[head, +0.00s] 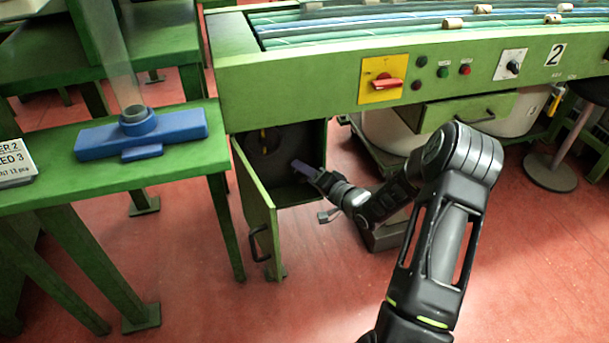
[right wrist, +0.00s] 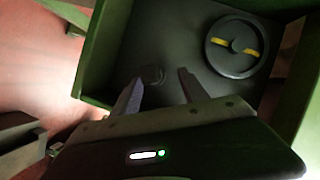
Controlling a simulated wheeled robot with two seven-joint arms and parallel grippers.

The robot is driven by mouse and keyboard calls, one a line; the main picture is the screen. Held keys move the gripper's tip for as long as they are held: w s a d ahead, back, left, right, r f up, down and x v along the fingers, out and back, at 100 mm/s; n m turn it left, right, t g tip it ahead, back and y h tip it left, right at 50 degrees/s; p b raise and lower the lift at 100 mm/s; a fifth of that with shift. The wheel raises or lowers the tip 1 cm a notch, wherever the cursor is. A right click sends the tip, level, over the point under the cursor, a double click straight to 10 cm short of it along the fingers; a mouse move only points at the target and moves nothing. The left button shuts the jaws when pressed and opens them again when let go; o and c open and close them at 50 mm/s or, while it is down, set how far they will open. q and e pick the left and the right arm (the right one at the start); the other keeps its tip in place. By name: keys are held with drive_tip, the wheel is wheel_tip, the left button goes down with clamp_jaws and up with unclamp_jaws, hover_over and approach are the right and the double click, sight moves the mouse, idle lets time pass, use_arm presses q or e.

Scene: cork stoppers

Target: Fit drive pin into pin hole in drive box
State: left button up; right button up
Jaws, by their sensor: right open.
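The drive box (head: 317,137) is a green cabinet under the conveyor, with its door open and a dark grey inside. In the right wrist view, the dark back wall of the drive box (right wrist: 160,35) fills the middle. My right gripper (head: 301,168) reaches into the box opening. My left gripper is out of view.
A round dark wheel with yellow marks (right wrist: 237,46) sits right of the fingers inside the box. The open green door (head: 255,205) stands left of my arm. A blue holder (head: 142,135) lies on the left green table (head: 190,165). A stool (head: 550,172) stands at right.

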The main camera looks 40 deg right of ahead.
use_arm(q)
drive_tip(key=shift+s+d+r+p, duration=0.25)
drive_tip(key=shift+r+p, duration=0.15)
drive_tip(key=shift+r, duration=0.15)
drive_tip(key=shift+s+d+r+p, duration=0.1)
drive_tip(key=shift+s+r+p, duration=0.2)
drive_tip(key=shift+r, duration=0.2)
use_arm(e)
drive_tip(key=f+v, duration=0.1)
drive_tip(key=v, duration=0.6)
drive_tip(key=shift+s, duration=0.35)
drive_tip(key=shift+a+r, duration=0.1)
